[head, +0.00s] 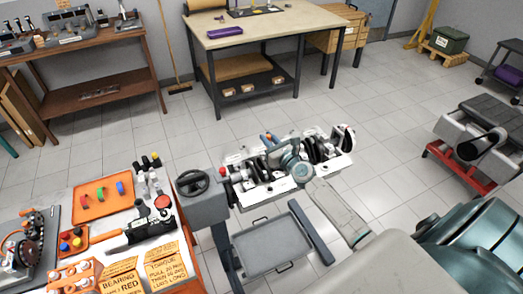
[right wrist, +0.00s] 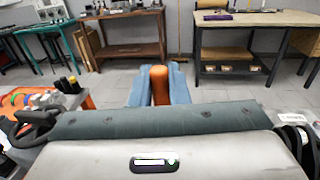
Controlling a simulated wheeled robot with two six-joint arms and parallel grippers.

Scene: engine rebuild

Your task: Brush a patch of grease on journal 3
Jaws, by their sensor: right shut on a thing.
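The engine block (head: 292,182) lies on a stand with its open side up, and dark crankshaft parts show in it. I cannot pick out journal 3, as my right arm covers the middle of the block. My right gripper (head: 268,142) is over the block's middle, toward its far side. In the right wrist view its blue fingers (right wrist: 159,88) are shut on an orange handle (right wrist: 160,84), which I take to be the brush. The bristles are hidden, so I cannot tell whether they touch a journal. My left gripper is not in view.
The stand's handwheel (head: 193,182) rises left of the block, and a grey tray (head: 270,246) lies below it. A left bench holds an orange tray (head: 104,203), bottles and printed cards (head: 165,266). A workbench (head: 262,33) stands behind, with clear floor between.

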